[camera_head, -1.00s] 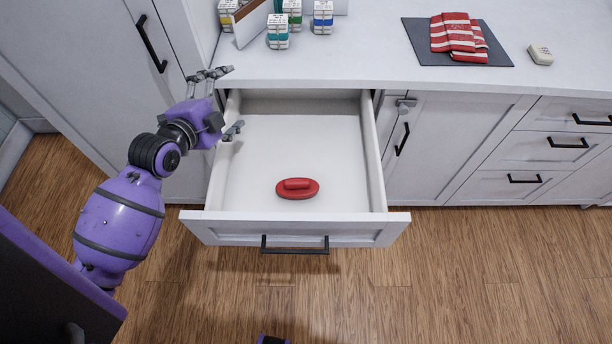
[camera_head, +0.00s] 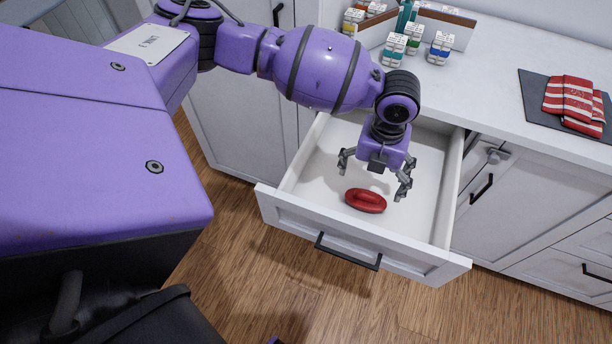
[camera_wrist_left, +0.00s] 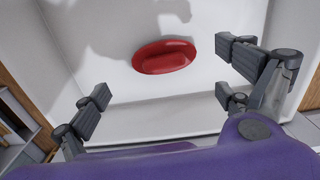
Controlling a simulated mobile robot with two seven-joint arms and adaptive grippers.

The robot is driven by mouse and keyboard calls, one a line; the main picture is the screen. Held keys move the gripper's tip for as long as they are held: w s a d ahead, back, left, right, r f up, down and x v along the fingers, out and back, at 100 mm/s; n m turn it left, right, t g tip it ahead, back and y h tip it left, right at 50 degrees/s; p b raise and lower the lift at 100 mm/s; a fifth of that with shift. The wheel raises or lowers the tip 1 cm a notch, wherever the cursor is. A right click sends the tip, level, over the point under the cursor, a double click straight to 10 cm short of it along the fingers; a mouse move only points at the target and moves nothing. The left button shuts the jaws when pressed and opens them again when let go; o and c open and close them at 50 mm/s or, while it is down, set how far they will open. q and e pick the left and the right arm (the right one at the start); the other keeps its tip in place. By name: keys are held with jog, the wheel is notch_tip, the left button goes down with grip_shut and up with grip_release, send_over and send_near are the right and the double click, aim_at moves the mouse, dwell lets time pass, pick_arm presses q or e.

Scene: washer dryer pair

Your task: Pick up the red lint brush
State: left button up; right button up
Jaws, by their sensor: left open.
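The red lint brush (camera_head: 366,201) is oval with a raised grip on top. It lies on the bottom of the open white drawer (camera_head: 362,240), near the drawer's front panel. My left gripper (camera_head: 374,178) is open and empty, pointing down into the drawer above the brush. In the left wrist view the brush (camera_wrist_left: 166,56) lies ahead of the spread fingers, apart from them, and the gripper (camera_wrist_left: 165,100) casts a shadow on the drawer bottom. My right gripper is not in view.
The drawer walls stand close around my left gripper. A child lock (camera_head: 494,155) sits on the cabinet right of the drawer.

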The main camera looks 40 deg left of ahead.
aim_at(364, 193)
pick_arm(q)
jog(key=f, duration=0.6)
jog(key=shift+s+a+f, duration=0.1)
jog(key=shift+s+f, duration=0.3)
jog(key=shift+w+f, duration=0.1)
jog(key=shift+f, duration=0.35)
jog(key=c, duration=1.1)
jog(key=shift+r, duration=5.15)
jog(key=shift+c, duration=0.4)
